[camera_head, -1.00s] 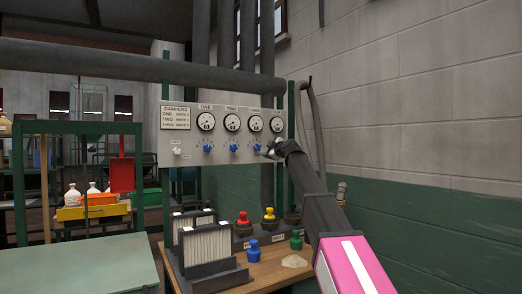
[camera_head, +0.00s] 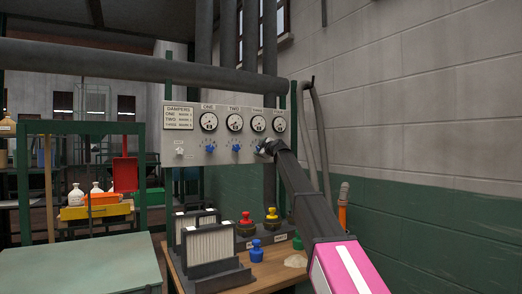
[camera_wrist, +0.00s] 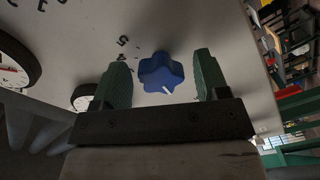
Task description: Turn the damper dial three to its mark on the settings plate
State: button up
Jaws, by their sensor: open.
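The settings plate (camera_head: 178,115) is at the upper left of the grey damper panel (camera_head: 190,154); its mark numbers are too small to read. Damper dial three is mostly hidden behind my gripper (camera_head: 265,148) in the head view. In the wrist view, a blue lobed dial (camera_wrist: 160,72) sits between the two green fingers of my gripper (camera_wrist: 160,63). The fingers are open, with a gap on each side of the dial. A white pointer line shows on the dial's lower edge, and a 5 and a 4 are printed to its upper left.
Blue dials one (camera_head: 211,149) and two (camera_head: 236,148) are to the left, with a white knob (camera_head: 180,151) farther left. Round gauges (camera_head: 258,124) line the panel above. A bench below holds filters (camera_head: 210,245) and coloured valves (camera_head: 271,215).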

jog(key=c, duration=0.9)
jog(key=shift+s+a+m, duration=0.1)
jog(key=shift+m, duration=7.3)
jog(key=shift+s+a+m, duration=0.1)
jog(key=shift+m, duration=7.6)
